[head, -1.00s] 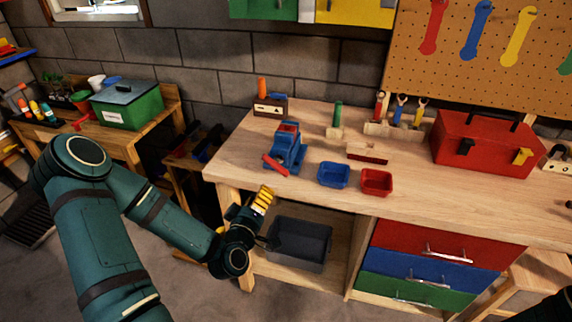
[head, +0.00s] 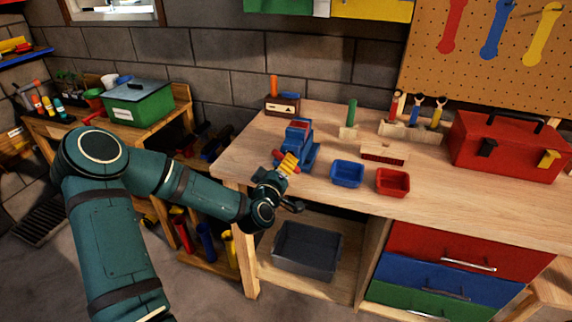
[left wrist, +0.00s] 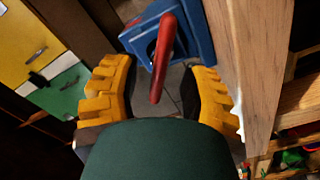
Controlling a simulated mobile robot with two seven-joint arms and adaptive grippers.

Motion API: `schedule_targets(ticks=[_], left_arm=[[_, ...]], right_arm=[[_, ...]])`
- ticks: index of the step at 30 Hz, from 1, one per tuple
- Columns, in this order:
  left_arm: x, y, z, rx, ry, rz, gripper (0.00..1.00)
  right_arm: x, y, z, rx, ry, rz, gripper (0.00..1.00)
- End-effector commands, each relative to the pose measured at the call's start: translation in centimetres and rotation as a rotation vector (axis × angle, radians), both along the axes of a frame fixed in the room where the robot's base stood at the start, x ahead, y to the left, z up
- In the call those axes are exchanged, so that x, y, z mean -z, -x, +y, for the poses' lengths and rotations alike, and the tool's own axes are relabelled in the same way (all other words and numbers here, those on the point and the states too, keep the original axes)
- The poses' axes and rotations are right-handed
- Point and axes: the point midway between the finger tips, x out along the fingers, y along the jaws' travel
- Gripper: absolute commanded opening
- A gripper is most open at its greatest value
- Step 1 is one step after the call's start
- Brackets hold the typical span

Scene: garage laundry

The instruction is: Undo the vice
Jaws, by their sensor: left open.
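The blue vice (head: 300,139) stands at the left end of the wooden workbench (head: 350,214). My left gripper (head: 287,162) is right in front of the vice, with its yellow fingers covering much of the red handle in the head view. In the left wrist view the vice body (left wrist: 140,35) is at the top. The red handle (left wrist: 165,55) hangs down into the gap between the two open yellow fingers (left wrist: 160,95). Space shows between the handle and both fingers, so it is not gripped. My right gripper is not in view.
A blue bin (head: 347,174) and a red bin (head: 393,183) sit right of the vice. A red toolbox (head: 505,146) stands further right. A grey tub (head: 307,249) is on the shelf below. The bench's front edge is close to my left gripper.

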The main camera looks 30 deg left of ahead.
Motion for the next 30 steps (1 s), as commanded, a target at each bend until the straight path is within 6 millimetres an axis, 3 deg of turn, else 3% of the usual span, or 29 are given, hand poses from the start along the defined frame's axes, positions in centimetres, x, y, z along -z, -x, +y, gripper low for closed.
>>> schedule_targets(ticks=[6, 17, 18, 21, 30], left_arm=[[0.0, -2.0, 0.4, 0.001, 0.000, -0.001, 0.44], [0.0, -2.3, 0.5, 0.001, -0.001, 0.000, 0.43], [0.0, -2.3, 0.5, 0.001, -0.001, -0.001, 0.29], [0.0, -2.3, 0.5, 0.001, -0.001, -0.001, 0.00], [0.0, -2.3, 0.6, 0.000, 0.000, -0.001, 0.00]], right_arm=[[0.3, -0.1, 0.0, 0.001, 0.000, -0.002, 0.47], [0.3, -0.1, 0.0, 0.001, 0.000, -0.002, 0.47], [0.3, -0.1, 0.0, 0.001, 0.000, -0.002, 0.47], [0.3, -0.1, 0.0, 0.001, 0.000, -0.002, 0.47], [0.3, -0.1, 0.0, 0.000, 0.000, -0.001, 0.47]])
